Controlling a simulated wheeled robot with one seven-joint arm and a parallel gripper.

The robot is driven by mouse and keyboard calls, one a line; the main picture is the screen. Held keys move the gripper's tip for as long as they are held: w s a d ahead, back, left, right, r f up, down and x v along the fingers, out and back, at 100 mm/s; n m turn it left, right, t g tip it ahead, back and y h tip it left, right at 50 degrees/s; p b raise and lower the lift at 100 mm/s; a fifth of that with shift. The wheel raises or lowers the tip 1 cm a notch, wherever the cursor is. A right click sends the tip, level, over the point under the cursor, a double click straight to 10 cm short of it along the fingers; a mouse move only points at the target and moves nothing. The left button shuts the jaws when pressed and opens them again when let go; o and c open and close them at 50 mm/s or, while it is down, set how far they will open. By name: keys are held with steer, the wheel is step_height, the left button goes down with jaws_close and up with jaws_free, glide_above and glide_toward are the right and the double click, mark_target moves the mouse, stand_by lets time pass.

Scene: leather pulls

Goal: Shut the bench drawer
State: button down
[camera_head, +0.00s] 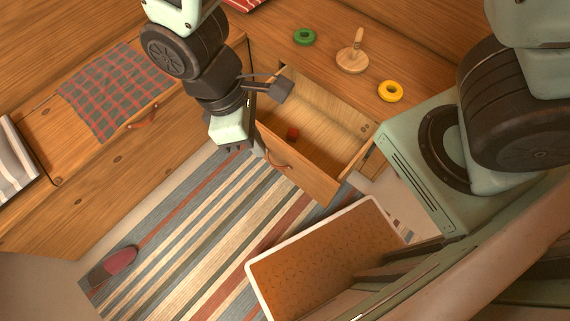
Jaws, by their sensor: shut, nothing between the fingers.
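The bench drawer (318,182) is pulled out of the wooden bench, so its inside shows. A brown leather pull (279,162) hangs on its front panel. A small red block (292,132) lies inside the drawer. My gripper (257,150) is shut and empty, pointing down at the left end of the drawer front. It is close to the front's left corner; I cannot tell whether it touches. My wrist hides part of the drawer's left side.
A striped rug (190,235), slipper (114,265) and tray-like board (325,255) lie below.

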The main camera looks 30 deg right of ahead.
step_height(320, 180, down, 21)
steer(key=w+d+n+t+h+b, duration=0.1)
steer(key=w+n+t+h+b, duration=0.1)
steer(key=n+h+b, duration=0.45)
steer(key=n+t+b, duration=0.3)
steer(key=t+b, duration=0.1)
steer(key=b, duration=0.8)
glide_toward(291, 153)
steer(key=shift+a+f+x, duration=0.1)
steer(key=shift+f+x, duration=0.05)
steer(key=shift+x, duration=1.45)
steer(key=shift+a+f+x, duration=0.1)
steer(key=shift+x, duration=1.55)
steer(key=shift+s+d, duration=0.1)
steer(key=shift+d+p, duration=0.25)
steer(key=shift+p, duration=0.15)
steer(key=w+d+p, duration=0.4)
steer(key=d, duration=0.8)
steer(key=w+d+p, duration=0.4)
steer(key=w+d, duration=0.1)
steer(key=d, duration=0.7)
steer(key=shift+w+d, duration=0.25)
steer(key=shift+d, duration=0.05)
steer(key=shift+d, duration=0.1)
